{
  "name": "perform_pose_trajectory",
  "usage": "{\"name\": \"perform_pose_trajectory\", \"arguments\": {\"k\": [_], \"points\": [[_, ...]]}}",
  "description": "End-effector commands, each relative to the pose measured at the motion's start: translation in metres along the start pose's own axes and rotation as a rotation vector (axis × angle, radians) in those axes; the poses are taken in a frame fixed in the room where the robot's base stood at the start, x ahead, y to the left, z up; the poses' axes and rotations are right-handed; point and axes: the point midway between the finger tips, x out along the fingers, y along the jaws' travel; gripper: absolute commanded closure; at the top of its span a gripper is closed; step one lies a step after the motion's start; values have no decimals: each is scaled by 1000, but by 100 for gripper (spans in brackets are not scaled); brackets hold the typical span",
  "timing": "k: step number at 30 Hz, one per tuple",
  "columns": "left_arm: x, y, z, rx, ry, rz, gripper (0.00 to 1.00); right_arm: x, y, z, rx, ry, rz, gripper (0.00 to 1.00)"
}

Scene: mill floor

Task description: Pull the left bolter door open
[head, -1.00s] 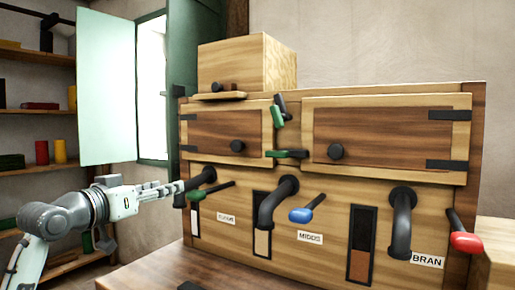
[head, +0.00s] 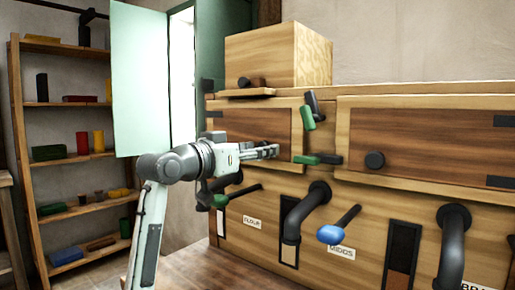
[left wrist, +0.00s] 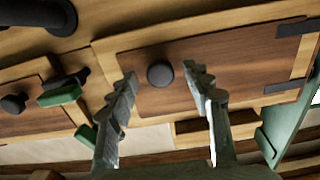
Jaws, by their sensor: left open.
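The left bolter door (head: 240,122), a brown panel in a pale wood frame with black hinges on its left, looks closed. It also shows, turned upside down, in the left wrist view (left wrist: 228,66). Its round black knob (left wrist: 159,74) appears between my left gripper's spread fingers in the wrist view; I cannot tell whether they touch it. My left gripper (head: 278,151) is open in front of the door and hides the knob in the head view. Green-handled latches (head: 312,108) (head: 318,159) sit at the door's right edge. My right gripper is out of view.
The right bolter door (head: 430,150) has its own knob (head: 375,160). Below are black spouts (head: 303,212) and a blue-handled lever (head: 338,225). A wooden box (head: 275,58) stands on top. A shelf (head: 70,160) and an open pale green shutter (head: 140,80) are at left.

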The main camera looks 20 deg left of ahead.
Motion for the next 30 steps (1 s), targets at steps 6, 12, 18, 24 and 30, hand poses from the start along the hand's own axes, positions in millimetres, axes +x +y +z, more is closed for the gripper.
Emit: {"name": "perform_pose_trajectory", "arguments": {"k": [6,12,18,24,30], "points": [[2,0,0,1,1,0,50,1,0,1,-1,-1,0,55],[1,0,0,0,1,0,69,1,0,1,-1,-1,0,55],[1,0,0,0,1,0,94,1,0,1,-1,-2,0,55],[1,0,0,0,0,0,100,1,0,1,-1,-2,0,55],[-1,-3,1,0,0,2,100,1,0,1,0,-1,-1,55]]}}
